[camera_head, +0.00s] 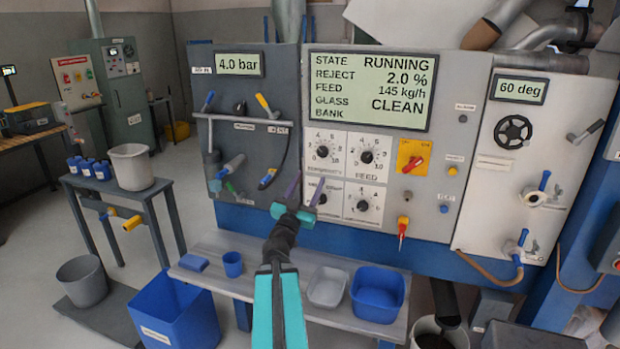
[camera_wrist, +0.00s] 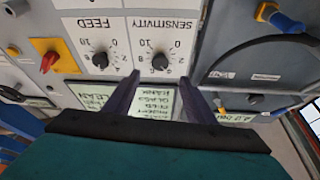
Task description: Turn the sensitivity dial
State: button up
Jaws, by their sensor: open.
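The sensitivity dial (camera_head: 322,152) is a black knob on a white numbered plate, upper left in a block of dials on the grey panel. In the wrist view, which is upside down, the sensitivity dial (camera_wrist: 160,61) sits just beyond and between the fingertips. My gripper (camera_head: 306,187) has purple fingers and is open and empty. In the head view it appears just below the dial, in front of the lower left dial plate, which it partly hides. In the wrist view my gripper (camera_wrist: 159,78) shows no contact with the knob.
The feed dial (camera_head: 367,157) is right of the sensitivity dial. An orange plate with a red switch (camera_head: 411,160) lies further right. Hoses and handles (camera_head: 245,145) are on the left panel. A bench (camera_head: 215,252) with blue containers (camera_head: 378,292) stands below.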

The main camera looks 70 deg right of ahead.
jog(key=shift+a+p, duration=0.35)
jog(key=shift+p, duration=0.55)
jog(key=shift+a+f+p, duration=0.2)
jog(key=shift+a+p, duration=0.35)
jog(key=shift+p, duration=0.65)
jog(key=shift+a+f, duration=0.1)
jog(key=shift+f, duration=0.05)
